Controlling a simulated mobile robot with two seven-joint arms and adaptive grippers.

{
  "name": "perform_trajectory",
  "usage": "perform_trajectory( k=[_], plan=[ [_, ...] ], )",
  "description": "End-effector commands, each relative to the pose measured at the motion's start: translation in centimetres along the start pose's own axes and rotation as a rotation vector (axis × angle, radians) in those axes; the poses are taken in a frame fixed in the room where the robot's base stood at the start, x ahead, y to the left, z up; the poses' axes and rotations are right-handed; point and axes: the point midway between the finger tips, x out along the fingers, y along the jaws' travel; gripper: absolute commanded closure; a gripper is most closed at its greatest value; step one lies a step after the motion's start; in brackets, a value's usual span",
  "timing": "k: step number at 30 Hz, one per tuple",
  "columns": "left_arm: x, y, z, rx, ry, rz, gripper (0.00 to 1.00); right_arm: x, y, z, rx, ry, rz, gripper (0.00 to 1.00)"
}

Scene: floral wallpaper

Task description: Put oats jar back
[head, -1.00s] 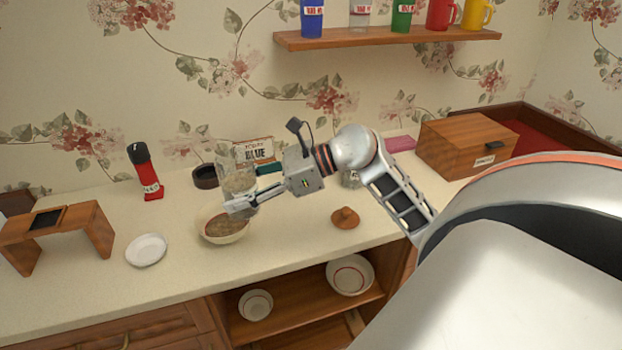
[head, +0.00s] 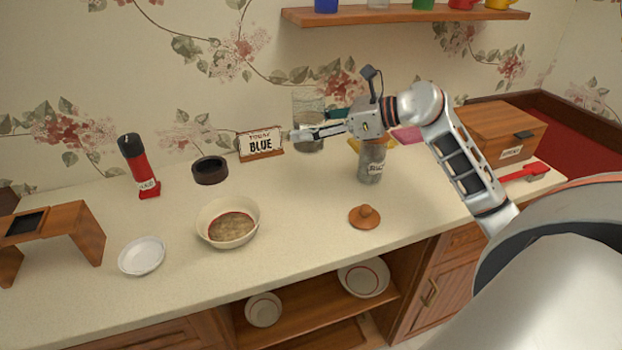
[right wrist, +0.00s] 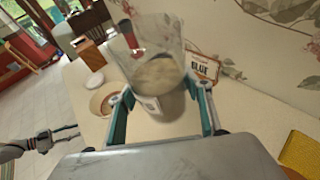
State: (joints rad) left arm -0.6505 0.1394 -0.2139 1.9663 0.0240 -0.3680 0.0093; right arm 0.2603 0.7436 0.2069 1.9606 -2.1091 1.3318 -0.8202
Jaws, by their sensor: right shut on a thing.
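The oats jar (head: 308,146) is a clear glass jar with pale oats in its lower part. My right gripper (head: 318,131) is shut on it and holds it, apparently above the counter's back part, right of the sign. In the right wrist view the jar (right wrist: 160,75) sits between the two fingers (right wrist: 163,112), tilted in the picture, with its open top away from me. A bowl (head: 228,222) with brownish oats stands on the counter. A round wooden lid with a knob (head: 365,217) lies to its right. My left gripper (right wrist: 64,133) shows small in the right wrist view.
A sign reading BLUE (head: 261,144), a dark round dish (head: 210,170) and a red bottle (head: 140,167) stand at the back. A labelled grey jar (head: 372,162) stands below my right arm. A wooden box (head: 500,130) is at right, a white plate (head: 142,256) front left.

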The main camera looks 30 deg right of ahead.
Motion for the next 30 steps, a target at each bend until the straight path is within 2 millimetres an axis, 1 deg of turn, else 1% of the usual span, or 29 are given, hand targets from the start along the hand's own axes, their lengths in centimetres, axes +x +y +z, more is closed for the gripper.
perform_trajectory(
  k=[1,6,9,12,19,25,27,30],
  plan=[
    [-0.1,0.0,0.0,0.0,-0.001,0.0,0.6,0.4,0.0,-1.1,0.006,-0.004,0.001,0.86],
    [-0.1,-0.1,0.0,0.001,-0.001,-0.001,0.6,1.8,0.0,-4.8,0.005,-0.004,0.0,0.86],
    [-0.1,-0.1,0.0,0.001,-0.003,-0.001,0.6,2.5,-0.1,-6.8,0.004,-0.005,0.0,0.86],
    [-0.1,-0.1,0.2,0.001,-0.005,-0.001,0.6,3.0,-0.1,-8.2,0.001,-0.003,-0.001,0.86],
    [0.0,-0.1,0.3,0.001,-0.007,-0.001,0.6,3.5,-0.1,-9.8,0.0,-0.003,-0.002,0.86],
    [0.1,-0.1,0.2,0.001,-0.005,-0.001,0.6,4.5,-0.1,-12.5,0.001,-0.004,-0.001,0.86],
    [0.1,-0.1,0.2,0.001,-0.004,-0.002,0.6,4.7,-0.1,-13.0,-0.001,-0.004,-0.001,0.86],
    [0.1,-0.1,0.1,0.001,-0.003,-0.002,0.6,4.8,-0.1,-13.3,-0.003,-0.004,-0.001,0.86]
  ],
)
